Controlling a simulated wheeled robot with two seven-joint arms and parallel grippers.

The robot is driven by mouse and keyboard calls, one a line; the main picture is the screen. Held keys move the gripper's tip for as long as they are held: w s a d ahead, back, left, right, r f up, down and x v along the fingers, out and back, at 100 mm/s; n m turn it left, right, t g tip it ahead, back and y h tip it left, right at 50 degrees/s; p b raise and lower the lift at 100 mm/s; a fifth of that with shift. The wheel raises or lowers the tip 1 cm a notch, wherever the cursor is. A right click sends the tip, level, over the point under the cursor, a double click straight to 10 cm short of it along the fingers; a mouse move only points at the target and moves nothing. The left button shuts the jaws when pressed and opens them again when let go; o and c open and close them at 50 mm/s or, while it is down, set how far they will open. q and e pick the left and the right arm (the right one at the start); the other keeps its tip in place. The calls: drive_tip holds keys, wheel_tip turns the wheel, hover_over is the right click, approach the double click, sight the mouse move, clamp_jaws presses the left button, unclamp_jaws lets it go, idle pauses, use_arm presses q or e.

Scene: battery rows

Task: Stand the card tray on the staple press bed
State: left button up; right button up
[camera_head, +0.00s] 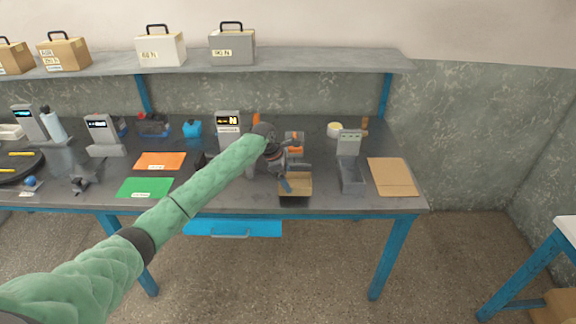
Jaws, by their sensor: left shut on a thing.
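The card tray (298,191) is a small tan open box near the front edge of the bench. My left gripper (284,184) reaches down to its left rear side and is shut on it. Whether the tray touches the bench is hard to tell. A grey device with an upright back panel and a low bed (351,178) stands to the right of the tray, apart from it; it looks like the staple press, but its label is too small to read. My right gripper is not in view.
A tan flat sheet (393,177) lies at the right end of the bench. A grey-and-orange item (295,148) stands behind my gripper, and a round pale container (335,129) is farther back. Green (145,187) and orange (160,161) sheets lie left. A shelf (300,62) runs above.

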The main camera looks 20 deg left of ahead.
use_arm(q)
drive_tip(key=w+a, duration=0.1)
drive_tip(key=w, duration=0.2)
drive_tip(key=w+a+p, duration=0.1)
drive_tip(key=w, duration=0.2)
drive_tip(key=w+a+p, duration=0.1)
drive_tip(key=w, duration=0.3)
drive_tip(key=shift+w, duration=0.1)
drive_tip(key=shift+f+p, duration=1)
drive_tip(key=shift+f, duration=0.75)
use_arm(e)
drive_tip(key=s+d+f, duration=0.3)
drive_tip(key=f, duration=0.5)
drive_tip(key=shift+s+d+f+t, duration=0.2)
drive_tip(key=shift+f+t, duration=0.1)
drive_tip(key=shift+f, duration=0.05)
use_arm(q)
drive_tip(key=o, duration=1)
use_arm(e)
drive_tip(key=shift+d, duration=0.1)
